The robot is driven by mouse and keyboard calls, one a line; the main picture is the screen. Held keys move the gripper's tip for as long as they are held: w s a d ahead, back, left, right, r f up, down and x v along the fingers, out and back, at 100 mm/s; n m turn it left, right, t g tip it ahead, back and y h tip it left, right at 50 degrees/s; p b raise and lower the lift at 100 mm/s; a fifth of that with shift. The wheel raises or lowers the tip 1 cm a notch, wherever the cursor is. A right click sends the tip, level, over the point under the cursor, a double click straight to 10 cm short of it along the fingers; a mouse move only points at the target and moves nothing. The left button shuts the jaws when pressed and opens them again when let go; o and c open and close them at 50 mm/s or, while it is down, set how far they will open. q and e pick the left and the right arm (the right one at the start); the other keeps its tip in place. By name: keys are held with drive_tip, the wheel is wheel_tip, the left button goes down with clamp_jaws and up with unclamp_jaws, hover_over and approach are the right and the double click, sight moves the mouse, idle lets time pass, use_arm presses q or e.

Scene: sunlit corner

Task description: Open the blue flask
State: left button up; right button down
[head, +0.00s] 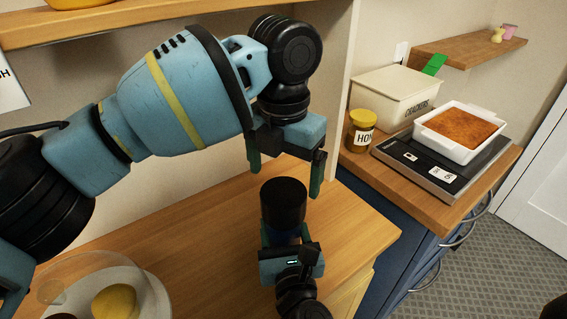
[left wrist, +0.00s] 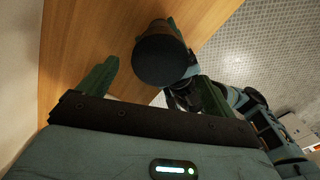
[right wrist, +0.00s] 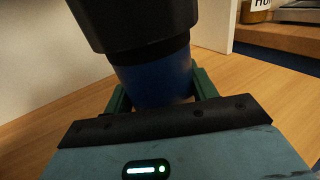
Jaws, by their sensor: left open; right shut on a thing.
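The blue flask stands upright, with a wide black lid (head: 283,200) on top; its blue body (right wrist: 155,78) shows below the lid in the right wrist view. My right gripper (head: 288,246) is shut around the blue body from the near side, under the lid. My left gripper (head: 285,178) is open and empty, pointing down above the lid, with its fingers apart to either side. In the left wrist view the round lid top (left wrist: 162,60) lies beyond and between the open fingers. Most of the flask body is hidden in the head view.
The wooden counter (head: 180,230) is largely clear around the flask. A glass dome over yellow food (head: 115,302) stands at the near left. A shelf (head: 130,18) hangs above.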

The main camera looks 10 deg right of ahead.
sight(283, 192)
use_arm(q)
drive_tip(key=shift+f, duration=3.5)
drive_tip(key=shift+c, duration=0.4)
